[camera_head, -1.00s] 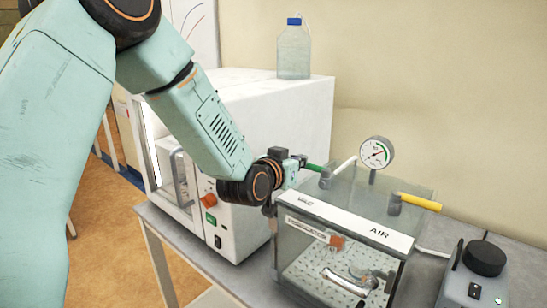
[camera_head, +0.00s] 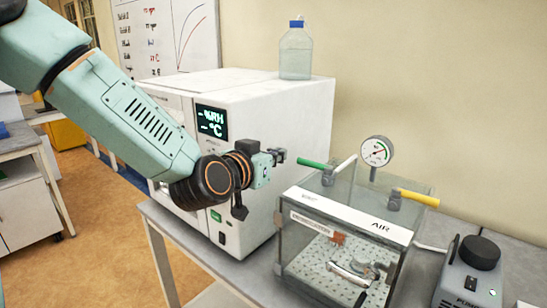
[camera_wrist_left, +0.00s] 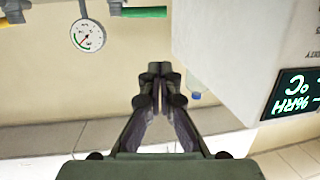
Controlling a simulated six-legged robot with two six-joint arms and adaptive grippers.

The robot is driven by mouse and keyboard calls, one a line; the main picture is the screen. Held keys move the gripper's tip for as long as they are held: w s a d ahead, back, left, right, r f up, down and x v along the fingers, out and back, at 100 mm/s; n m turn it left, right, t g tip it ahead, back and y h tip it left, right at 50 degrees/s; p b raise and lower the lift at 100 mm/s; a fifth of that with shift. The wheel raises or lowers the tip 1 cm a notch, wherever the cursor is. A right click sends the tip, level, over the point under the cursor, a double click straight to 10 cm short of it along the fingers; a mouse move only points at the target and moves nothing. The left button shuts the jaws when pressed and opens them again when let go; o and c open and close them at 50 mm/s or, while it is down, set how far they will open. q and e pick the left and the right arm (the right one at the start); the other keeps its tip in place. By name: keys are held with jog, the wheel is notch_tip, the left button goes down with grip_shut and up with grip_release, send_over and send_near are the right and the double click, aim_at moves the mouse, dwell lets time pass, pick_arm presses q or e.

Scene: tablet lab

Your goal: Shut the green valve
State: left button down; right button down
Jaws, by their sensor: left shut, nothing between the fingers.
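The green valve handle (camera_head: 314,164) sits on top of the clear vacuum chamber (camera_head: 335,225), at its left rear. The handle points left, toward the white cabinet. My left gripper (camera_head: 280,156) is shut and empty, just left of the handle's free end, apart from it in the head view. In the left wrist view the shut fingers (camera_wrist_left: 158,72) are at the middle, and the green handle (camera_wrist_left: 145,12) shows at the top edge, clear of them. My right gripper is in neither view.
A yellow valve handle (camera_head: 418,198) is on the chamber's right side. A pressure gauge (camera_head: 376,151) stands behind. The white cabinet (camera_head: 270,110) with a display and a bottle (camera_head: 295,52) on top is close behind my gripper. A grey pump (camera_head: 472,270) stands at the right.

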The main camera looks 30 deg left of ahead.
pick_arm(q)
jog(key=shift+s+d+r, duration=0.2)
jog(key=shift+s+d, duration=0.2)
